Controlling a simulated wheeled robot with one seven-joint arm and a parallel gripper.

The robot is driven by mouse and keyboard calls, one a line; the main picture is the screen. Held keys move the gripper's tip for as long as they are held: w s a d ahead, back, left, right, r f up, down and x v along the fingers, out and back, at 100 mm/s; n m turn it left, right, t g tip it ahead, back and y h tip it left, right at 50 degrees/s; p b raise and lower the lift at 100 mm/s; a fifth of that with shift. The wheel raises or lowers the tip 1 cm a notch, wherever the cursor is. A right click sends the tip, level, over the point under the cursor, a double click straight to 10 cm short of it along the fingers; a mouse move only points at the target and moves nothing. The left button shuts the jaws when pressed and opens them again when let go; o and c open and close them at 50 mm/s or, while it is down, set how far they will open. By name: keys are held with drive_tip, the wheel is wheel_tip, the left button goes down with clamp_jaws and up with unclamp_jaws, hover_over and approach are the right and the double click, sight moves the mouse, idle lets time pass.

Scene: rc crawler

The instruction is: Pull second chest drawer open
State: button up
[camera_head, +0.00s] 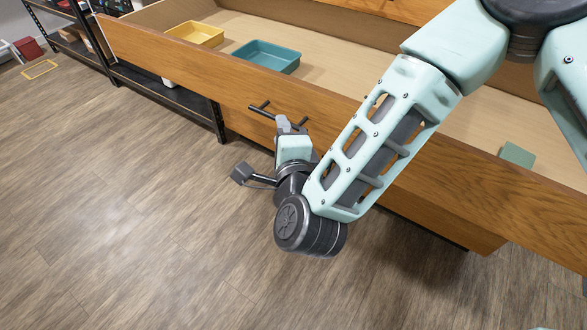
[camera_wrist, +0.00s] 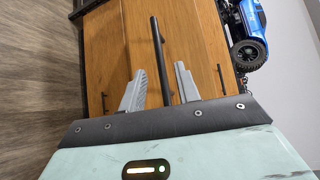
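A wide wooden drawer (camera_head: 340,106) of the chest stands pulled out, its inside visible from above in the head view. A black bar handle (camera_head: 259,110) is at its front, partly hidden by my gripper (camera_head: 285,122). In the wrist view, my gripper (camera_wrist: 159,69) is open, with one grey finger on each side of a black bar handle (camera_wrist: 154,45). Gaps show between the bar and both fingers. I cannot tell from these views which drawer in the chest's order is the open one.
A yellow tray (camera_head: 196,34) and a teal tray (camera_head: 266,56) lie in the drawer. A lower wooden part of the chest (camera_head: 450,224) shows beneath. A black shelf (camera_head: 165,92) stands at left. A blue toy car (camera_wrist: 247,35) shows in the wrist view. The floor (camera_head: 110,210) in front is clear.

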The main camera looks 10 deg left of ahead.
drive_tip(key=v, duration=1.1)
drive_tip(key=shift+s+b, duration=0.25)
drive_tip(key=shift+b, duration=0.2)
wheel_tip(320, 180, up, 5)
drive_tip(key=a+n+g+y+p, duration=0.1)
drive_tip(key=n+g+y+p, duration=0.1)
drive_tip(key=n+g+p, duration=0.75)
drive_tip(key=s+d+r+n+g+h, duration=0.1)
drive_tip(key=s+d+r+n+h, duration=0.1)
drive_tip(key=d, duration=0.5)
drive_tip(key=s+d+r+n+g+h+p, duration=0.1)
drive_tip(key=s+d+r+n+g+h, duration=0.1)
drive_tip(key=d+r+n, duration=0.3)
drive_tip(key=s+d+r+n+g+h+p, duration=0.1)
drive_tip(key=d+r+n+h, duration=0.3)
drive_tip(key=d, duration=0.6)
drive_tip(key=shift+s+d+n+g+h, duration=0.35)
drive_tip(key=shift+s+n+g, duration=0.3)
drive_tip(key=shift+s+n, duration=0.15)
